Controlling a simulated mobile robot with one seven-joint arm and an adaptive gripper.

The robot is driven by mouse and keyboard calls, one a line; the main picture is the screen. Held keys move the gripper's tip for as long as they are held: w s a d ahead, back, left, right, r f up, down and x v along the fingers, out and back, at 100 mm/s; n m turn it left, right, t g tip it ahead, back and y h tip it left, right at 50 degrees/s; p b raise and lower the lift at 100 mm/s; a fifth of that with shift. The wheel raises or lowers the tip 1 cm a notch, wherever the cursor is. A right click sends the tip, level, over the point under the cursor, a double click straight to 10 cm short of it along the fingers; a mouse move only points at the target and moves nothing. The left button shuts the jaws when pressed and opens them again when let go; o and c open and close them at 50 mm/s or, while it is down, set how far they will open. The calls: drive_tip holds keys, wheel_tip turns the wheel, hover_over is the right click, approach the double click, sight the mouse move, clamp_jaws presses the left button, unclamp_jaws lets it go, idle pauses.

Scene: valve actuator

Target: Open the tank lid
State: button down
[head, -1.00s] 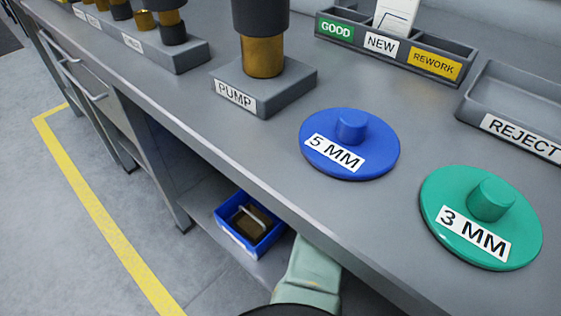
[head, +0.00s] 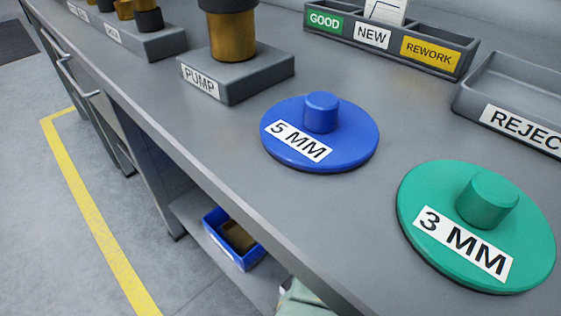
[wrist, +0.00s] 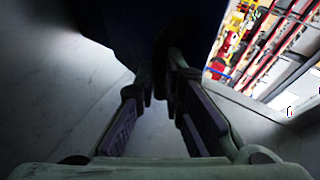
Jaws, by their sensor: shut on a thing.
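My gripper (wrist: 162,80) shows in the wrist view, its two padded fingers closing in toward the picture's middle. It is shut on a dark blue thing (wrist: 150,30) at the fingertips. This thing is in deep shade, and I cannot tell what it is. In the head view the gripper is out of sight; only a pale green piece of my arm shows at the bottom edge. I cannot make out a tank or a tank lid for certain in either view.
The grey bench (head: 345,215) holds a blue 5 MM disc (head: 350,145), a green 3 MM disc (head: 525,235), a PUMP stand (head: 255,80), a GOOD/NEW/REWORK rack (head: 470,62) and a REJECT tray (head: 465,98). A blue bin (head: 250,258) sits on the shelf below the bench.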

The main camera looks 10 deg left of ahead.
drive_tip(key=shift+s+d+f, duration=0.1)
drive_tip(key=shift+s+f, duration=0.25)
drive_tip(key=shift+f, duration=0.25)
drive_tip(key=c, duration=1.7)
unclamp_jaws()
drive_tip(key=shift+w, duration=0.1)
drive_tip(key=shift+w+r, duration=0.1)
drive_tip(key=shift+r, duration=0.15)
drive_tip(key=shift+r+p, duration=0.1)
drive_tip(key=shift+p, duration=0.4)
